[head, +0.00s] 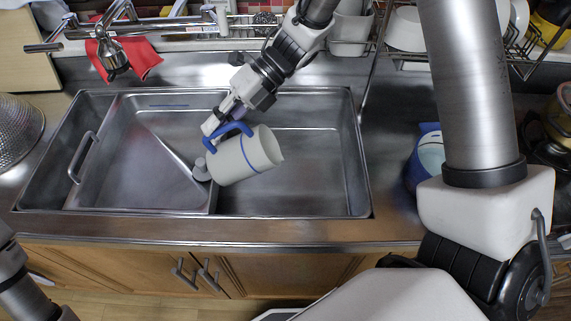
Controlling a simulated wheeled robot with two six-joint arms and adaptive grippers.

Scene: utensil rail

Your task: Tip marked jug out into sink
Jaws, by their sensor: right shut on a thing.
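The jug (236,162) is off-white with a blue band and a blue handle. It is tipped on its side above the sink (300,195), over the divider between the two basins, with one end toward the right. I cannot see inside it or tell whether anything is flowing out. My right gripper (207,150) is shut on the jug at its handle side, and its arm reaches in from the top. Its fingers are partly hidden by the jug. Only a piece of my left arm shows at the lower left; its gripper is out of view.
A faucet (113,58) and a red cloth (140,55) are behind the sink. A blue container (428,155) stands on the right counter, partly hidden by my arm. A metal colander (15,135) is at left. A dish rack (400,52) stands at the back right.

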